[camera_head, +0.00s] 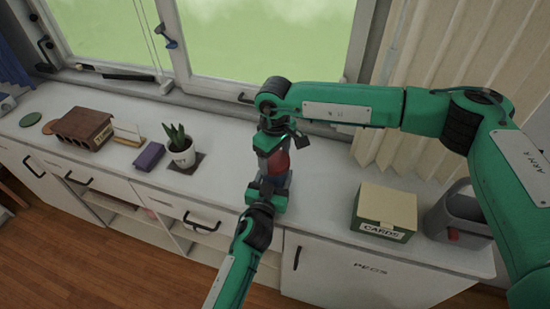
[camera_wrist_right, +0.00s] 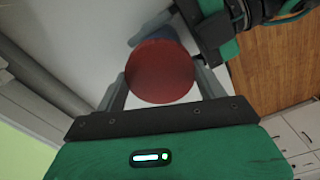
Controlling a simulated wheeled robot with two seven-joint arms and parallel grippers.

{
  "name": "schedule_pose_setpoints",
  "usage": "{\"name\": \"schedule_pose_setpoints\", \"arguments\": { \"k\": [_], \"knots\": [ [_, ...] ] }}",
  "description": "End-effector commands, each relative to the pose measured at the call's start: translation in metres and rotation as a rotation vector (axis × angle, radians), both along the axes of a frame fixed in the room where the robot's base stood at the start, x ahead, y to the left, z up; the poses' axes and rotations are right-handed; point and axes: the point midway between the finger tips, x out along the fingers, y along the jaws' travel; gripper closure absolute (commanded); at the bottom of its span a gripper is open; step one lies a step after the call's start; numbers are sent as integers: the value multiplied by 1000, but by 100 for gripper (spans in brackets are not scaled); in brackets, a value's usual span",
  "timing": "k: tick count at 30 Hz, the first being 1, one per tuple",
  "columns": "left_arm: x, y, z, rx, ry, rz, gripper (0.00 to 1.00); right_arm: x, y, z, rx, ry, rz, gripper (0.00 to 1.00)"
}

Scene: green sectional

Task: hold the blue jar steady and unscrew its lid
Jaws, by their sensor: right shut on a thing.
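The red lid (camera_wrist_right: 160,71) fills the space between the fingers of my right gripper (camera_wrist_right: 160,88) in the right wrist view. In the head view my right gripper (camera_head: 274,160) reaches down from above and is shut on the lid (camera_head: 279,163). Part of the blue jar (camera_wrist_right: 150,27) shows beyond the lid; the lid and gripper hide most of it. My left gripper (camera_head: 268,187) is low at the jar from the front; its fingers are mostly hidden, so I cannot tell whether it grips. It also shows beside the jar in the wrist view (camera_wrist_right: 207,28).
A potted plant (camera_head: 181,154), a purple box (camera_head: 149,156) and a brown box (camera_head: 83,128) stand left on the white cabinet top (camera_head: 230,160). A CARDS box (camera_head: 384,211) and a grey bin (camera_head: 455,215) stand right. The window is behind.

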Motion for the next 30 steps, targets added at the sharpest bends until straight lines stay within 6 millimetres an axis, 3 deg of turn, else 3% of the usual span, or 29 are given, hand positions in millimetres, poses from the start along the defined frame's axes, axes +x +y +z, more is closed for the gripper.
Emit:
{"name": "schedule_pose_setpoints", "arguments": {
  "k": [19, 30],
  "knots": [
    [0, 0, 0, 0, 1, 0, 100, 0, 0, 12, 1, -1, 0, 56],
    [0, 0, 0, 0, 0, 0, 100, 0, 0, 49, 1, -1, 0, 56]
  ]
}}
